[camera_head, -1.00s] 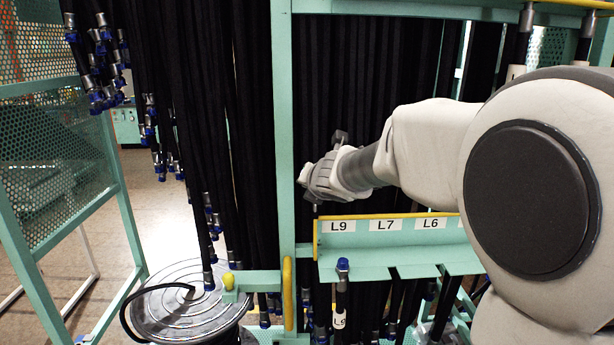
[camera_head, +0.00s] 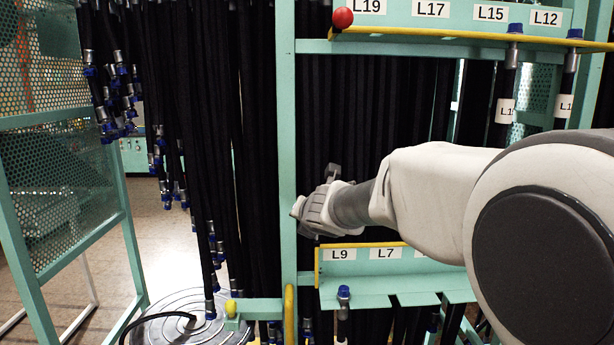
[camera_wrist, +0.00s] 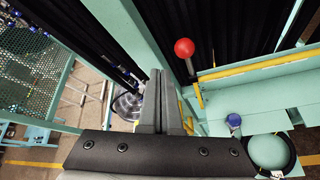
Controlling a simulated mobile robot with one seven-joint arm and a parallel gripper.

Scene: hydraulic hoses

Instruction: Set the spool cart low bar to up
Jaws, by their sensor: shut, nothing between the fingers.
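The spool cart low bar (camera_head: 372,244) is a yellow bar along the top of the lower label plate, by L9 and L7. In the wrist view the yellow bar (camera_wrist: 255,67) runs to the right. A red ball knob (camera_wrist: 184,48) on a thin stem stands at its left end, above a short yellow piece (camera_wrist: 199,96). My gripper (camera_head: 298,208) is just above and in front of the low bar's left end, beside the green post. It hides the knob in the head view. In the wrist view my gripper (camera_wrist: 162,78) is shut and empty, apart from the knob, which is to its upper right.
An upper yellow bar (camera_head: 450,34) with a red ball (camera_head: 343,17) crosses above. A green post (camera_head: 288,120) stands left of my gripper. Black hoses (camera_head: 360,120) hang behind. A blue-capped hose end (camera_head: 344,293) sits below the low bar. A round spool (camera_head: 180,315) is at lower left.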

